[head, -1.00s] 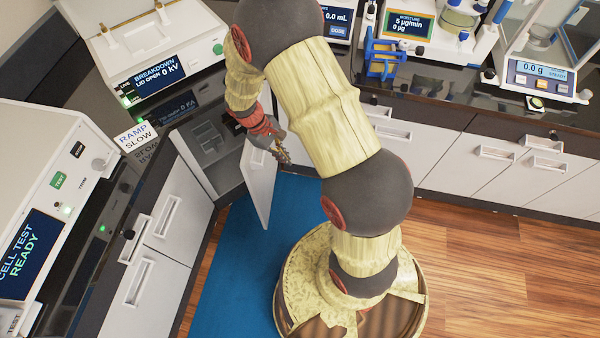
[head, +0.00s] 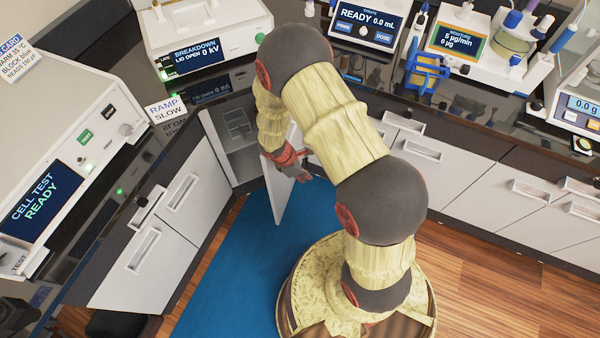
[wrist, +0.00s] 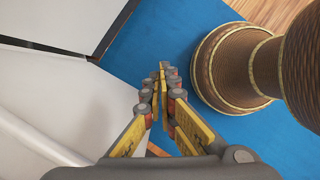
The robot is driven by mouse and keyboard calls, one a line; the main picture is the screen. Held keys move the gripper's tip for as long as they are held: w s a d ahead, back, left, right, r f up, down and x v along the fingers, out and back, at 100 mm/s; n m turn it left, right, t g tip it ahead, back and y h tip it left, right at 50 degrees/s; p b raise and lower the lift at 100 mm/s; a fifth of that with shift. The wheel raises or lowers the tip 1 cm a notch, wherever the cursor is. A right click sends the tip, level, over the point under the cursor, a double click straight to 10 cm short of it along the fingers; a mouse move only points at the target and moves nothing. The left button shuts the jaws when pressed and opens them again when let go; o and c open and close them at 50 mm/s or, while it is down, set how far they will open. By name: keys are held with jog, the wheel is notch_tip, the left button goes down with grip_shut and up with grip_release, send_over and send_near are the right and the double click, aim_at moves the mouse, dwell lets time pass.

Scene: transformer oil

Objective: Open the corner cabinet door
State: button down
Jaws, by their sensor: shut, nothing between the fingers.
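The corner cabinet (head: 240,135) stands open in the head view, with its grey inside and a shelf or box shape showing. Its white door (head: 283,195) is swung out over the blue mat. My gripper (head: 304,178) is by the upper part of the door, and my wrist hides some of the panel. In the wrist view my gripper (wrist: 163,70) is shut with its fingers together and nothing between them. A pale panel (wrist: 70,100), probably the door, lies to the left of the fingers. I cannot tell whether they touch it. No door handle shows clearly.
White drawer fronts (head: 190,190) flank the cabinet at left, with more drawers (head: 470,170) at right. Instruments stand on the dark counter above. The blue mat (head: 235,270) is clear. My round base stands on the floor to the right.

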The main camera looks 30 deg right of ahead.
jog(key=shift+s+d+f+b, duration=0.1)
jog(key=shift+s+d, duration=0.05)
jog(key=shift+d, duration=0.55)
jog(key=shift+s+d+f+b, duration=0.1)
jog(key=shift+s+d+f, duration=0.1)
jog(key=shift+d, duration=0.5)
jog(key=shift+s+d+f+b, duration=0.1)
jog(key=shift+s+d, duration=0.05)
jog(key=shift+d, duration=0.55)
